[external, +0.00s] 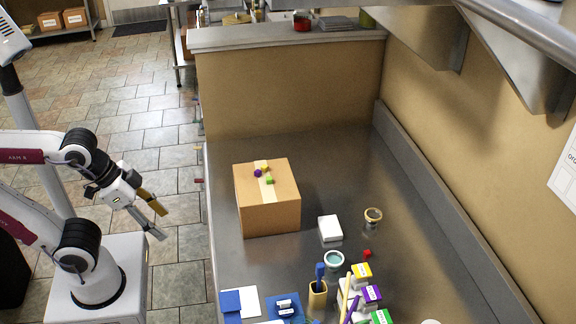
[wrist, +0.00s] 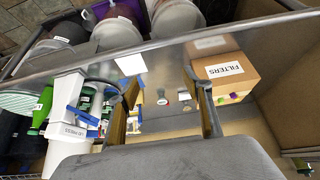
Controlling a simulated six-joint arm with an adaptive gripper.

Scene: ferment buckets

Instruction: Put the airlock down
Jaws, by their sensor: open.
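My gripper (external: 162,222) is at the left in the external view, over the floor beside the counter. Its two fingers are apart with nothing visible between them. I cannot pick out the airlock with certainty in either view. The steel counter (external: 335,165) lies to the right of the gripper, with a clear gap between them.
A cardboard box (external: 268,210), labelled FILTERS in the wrist view (wrist: 225,70), bears small coloured pieces. The counter's back is clear. Lidded buckets (wrist: 118,32) show in the wrist view.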

